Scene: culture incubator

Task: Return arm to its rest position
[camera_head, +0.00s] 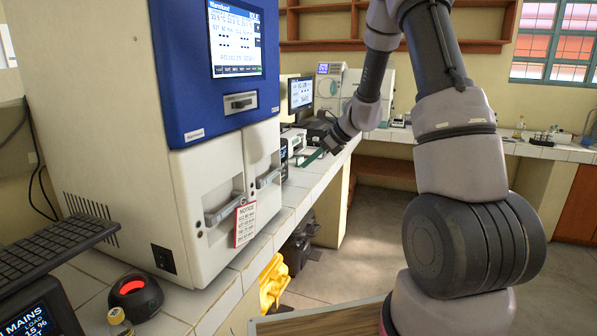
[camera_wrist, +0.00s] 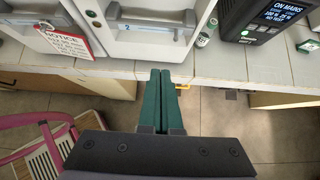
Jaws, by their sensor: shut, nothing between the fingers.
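My arm rises at the right of the head view and bends over toward the counter. My gripper (camera_head: 312,158) hangs over the counter's front edge, to the right of the white and blue incubator (camera_head: 85,110). In the wrist view its two green fingers (camera_wrist: 161,100) are pressed together with nothing between them. They point toward the counter edge, below a door handle. The incubator's lower doors look shut in both views. A red-edged notice tag (camera_head: 244,223) hangs at one handle; it also shows in the wrist view (camera_wrist: 64,38).
The tiled counter (camera_head: 222,306) runs along the left and back. A keyboard (camera_head: 50,245) and a red-lit black device (camera_head: 135,294) are at near left. A yellow bag (camera_head: 272,283) is below the counter. A pink-framed piece (camera_wrist: 35,119) is at lower left in the wrist view. Open floor (camera_head: 350,262) lies between.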

